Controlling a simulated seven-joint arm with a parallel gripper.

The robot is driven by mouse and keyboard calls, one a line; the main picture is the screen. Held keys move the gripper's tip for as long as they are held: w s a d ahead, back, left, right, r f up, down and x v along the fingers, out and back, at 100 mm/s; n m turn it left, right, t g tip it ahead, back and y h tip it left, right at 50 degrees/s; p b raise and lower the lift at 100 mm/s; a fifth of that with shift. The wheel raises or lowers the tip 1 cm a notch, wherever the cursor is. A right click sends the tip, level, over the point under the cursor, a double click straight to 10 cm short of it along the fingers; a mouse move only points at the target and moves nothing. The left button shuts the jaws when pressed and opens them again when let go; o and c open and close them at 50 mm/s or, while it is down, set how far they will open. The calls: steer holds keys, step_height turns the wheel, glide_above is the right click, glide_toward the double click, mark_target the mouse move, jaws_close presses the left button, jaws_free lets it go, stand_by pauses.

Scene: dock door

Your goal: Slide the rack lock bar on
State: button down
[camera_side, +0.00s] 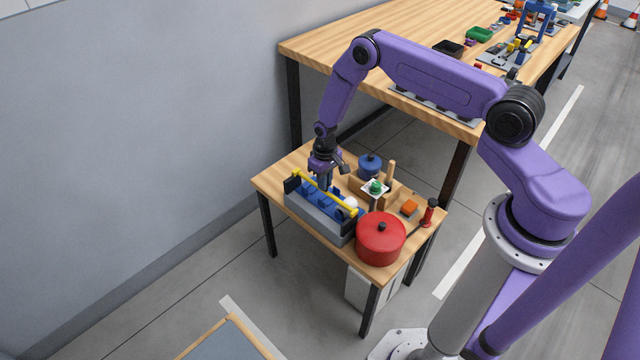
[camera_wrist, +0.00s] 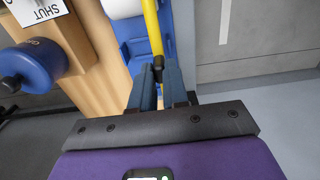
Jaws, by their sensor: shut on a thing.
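The rack lock bar (camera_side: 312,187) is a thin yellow bar. In the side view it runs lengthwise along the top of a grey and blue rack (camera_side: 318,217) with dark end pieces. In the wrist view the yellow bar (camera_wrist: 154,28) comes down from the top edge to a dark piece between my fingertips. My gripper (camera_side: 326,186) points down over the rack. In the wrist view my gripper (camera_wrist: 159,78) is shut on that dark piece, which looks like part of the bar. Whether the bar is seated at both ends is too small to tell.
A white round object (camera_side: 350,203) sits at the rack's near end. A red lidded pot (camera_side: 380,243), blue pot (camera_side: 370,164), orange block (camera_side: 409,207) and red-handled tool (camera_side: 430,212) crowd the small table. A "SHUT" card (camera_wrist: 38,10) shows in the wrist view. A wall stands left.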

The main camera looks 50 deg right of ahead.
steer(key=shift+d, duration=0.3)
steer(key=c, duration=1.1)
jaws_free()
steer(key=shift+a, duration=0.1)
step_height(320, 180, up, 18)
steer(key=shift+f, duration=0.25)
